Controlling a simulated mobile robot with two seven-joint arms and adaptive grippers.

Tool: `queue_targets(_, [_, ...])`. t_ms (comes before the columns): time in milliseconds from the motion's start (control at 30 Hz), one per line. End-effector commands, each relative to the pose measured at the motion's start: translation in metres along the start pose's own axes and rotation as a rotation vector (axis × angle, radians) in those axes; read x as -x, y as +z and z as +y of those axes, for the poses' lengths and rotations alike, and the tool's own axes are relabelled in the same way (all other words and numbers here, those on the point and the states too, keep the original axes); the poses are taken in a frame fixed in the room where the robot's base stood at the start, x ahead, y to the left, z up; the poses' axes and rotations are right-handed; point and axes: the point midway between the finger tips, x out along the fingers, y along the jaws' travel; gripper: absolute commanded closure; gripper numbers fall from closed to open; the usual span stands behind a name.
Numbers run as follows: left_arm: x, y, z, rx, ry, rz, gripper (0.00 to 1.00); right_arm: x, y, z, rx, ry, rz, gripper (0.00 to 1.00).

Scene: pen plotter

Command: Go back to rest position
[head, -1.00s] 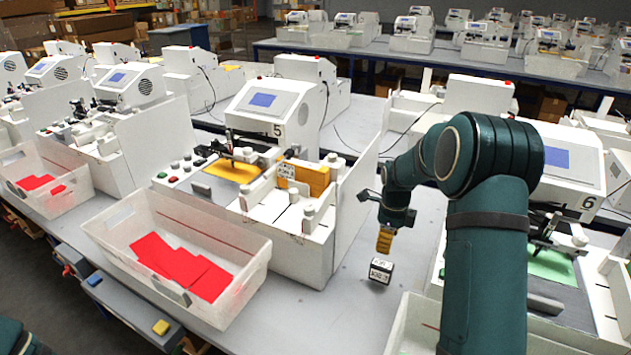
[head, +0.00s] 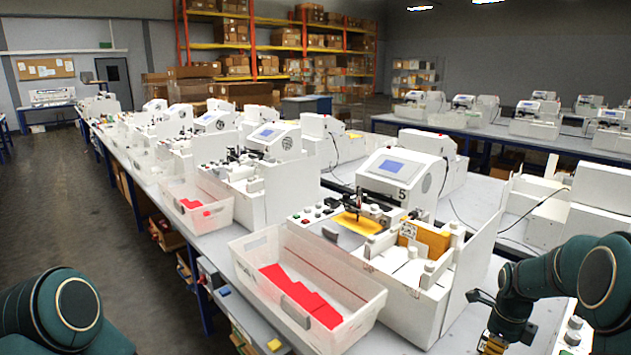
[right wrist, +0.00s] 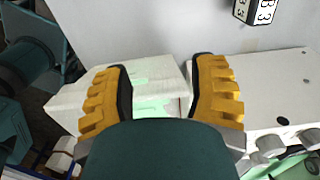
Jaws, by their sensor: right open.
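My right gripper (head: 492,343) is at the bottom right of the head view, over the table strip right of plotter 5. In the right wrist view (right wrist: 158,70) its two yellow ribbed fingers are spread apart with nothing between them. A small black-and-white marked block (right wrist: 256,10) lies at the top edge of that view, apart from the fingers. Of my left arm only a dark green link shows at the lower left of the head view; its gripper is out of view.
Plotter 5 (head: 405,180) stands beside my right arm, with a white upright panel (head: 478,270) between them. A translucent bin (head: 250,265) with red sheets (head: 300,290) sits in front of it. A second bin (head: 222,210) is further left. Open floor (head: 80,220) lies left of the tables.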

Motion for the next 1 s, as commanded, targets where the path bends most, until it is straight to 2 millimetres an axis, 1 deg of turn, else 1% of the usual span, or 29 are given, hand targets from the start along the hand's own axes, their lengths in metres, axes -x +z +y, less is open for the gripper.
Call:
queue_targets(33, [0.000,0.000,0.000,0.001,0.000,0.000,0.53,-0.008,0.005,0.007,0.046,0.007,-0.005,0.42])
queue_targets(100, [0.000,0.000,0.000,0.000,0.000,0.000,0.53,-0.030,0.020,0.025,0.196,0.012,-0.031,0.42])
queue_targets(167, [0.000,0.000,0.000,0.000,0.000,0.000,0.53,-0.046,0.031,0.040,0.319,0.012,-0.053,0.42])
queue_targets(267, [0.000,0.000,0.000,-0.001,0.001,0.000,0.53,-0.074,0.049,0.070,0.537,0.008,-0.092,0.42])
queue_targets(367, [0.000,0.000,0.001,-0.001,0.001,0.000,0.53,-0.102,0.067,0.108,0.778,-0.002,-0.139,0.42])
queue_targets(433, [0.000,0.000,0.000,-0.001,0.000,0.000,0.53,-0.120,0.077,0.138,0.962,-0.016,-0.173,0.42])
queue_targets(467, [0.000,0.000,0.000,-0.001,0.000,0.000,0.53,-0.127,0.081,0.152,1.042,-0.024,-0.188,0.42])
queue_targets(500, [0.000,0.000,0.000,0.000,0.000,0.000,0.53,-0.136,0.086,0.170,1.147,-0.036,-0.208,0.42])
queue_targets(567, [0.000,0.000,0.000,0.000,0.000,0.000,0.53,-0.147,0.090,0.198,1.302,-0.056,-0.236,0.42])
queue_targets(600, [0.000,0.000,0.000,0.000,0.000,0.000,0.53,-0.154,0.093,0.216,1.403,-0.072,-0.253,0.42])
queue_targets(667, [0.000,0.000,0.000,0.000,0.000,0.000,0.53,-0.162,0.095,0.243,1.551,-0.100,-0.279,0.42])
queue_targets(700, [0.000,0.000,0.000,0.000,0.000,0.000,0.53,-0.167,0.095,0.261,1.648,-0.118,-0.294,0.42])
queue_targets(767, [0.000,0.000,0.000,0.000,0.000,0.000,0.53,-0.172,0.094,0.286,1.787,-0.151,-0.314,0.42])
queue_targets(800, [0.000,0.000,0.000,0.000,0.000,0.000,0.53,-0.174,0.092,0.302,1.872,-0.172,-0.326,0.42])
queue_targets(900, [0.000,0.000,0.000,0.000,0.000,0.000,0.53,-0.176,0.088,0.334,2.054,-0.226,-0.346,0.42])
queue_targets(1000, [0.000,0.000,0.000,0.000,0.000,0.000,0.53,-0.176,0.085,0.355,2.183,-0.269,-0.357,0.42])
